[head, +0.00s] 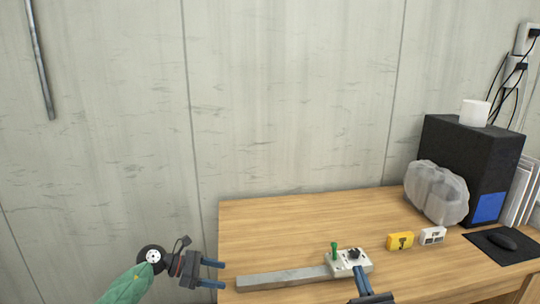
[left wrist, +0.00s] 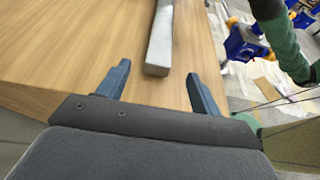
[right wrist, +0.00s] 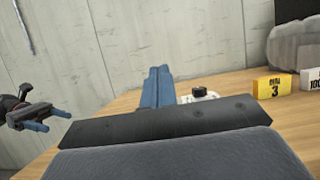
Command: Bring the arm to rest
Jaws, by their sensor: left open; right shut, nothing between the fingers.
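My left gripper (head: 213,274) is at the left edge of the wooden table, with its fingers apart and nothing between them. In the left wrist view its fingers (left wrist: 158,88) point toward the end of a grey metal bar (left wrist: 159,45), apart from it. My right gripper (head: 361,278) is at the front of the table, its two blue fingers together and empty. In the right wrist view the closed fingers (right wrist: 158,85) point toward the wall, and a white control box (right wrist: 200,95) shows partly hidden behind them.
The grey bar (head: 285,279) lies along the table (head: 290,220) up to the control box (head: 340,262) with a green lever. A yellow marker (head: 400,241), a white marker (head: 433,236), a wrapped bundle (head: 437,192) and a black computer tower (head: 465,150) stand right. The table's back left is clear.

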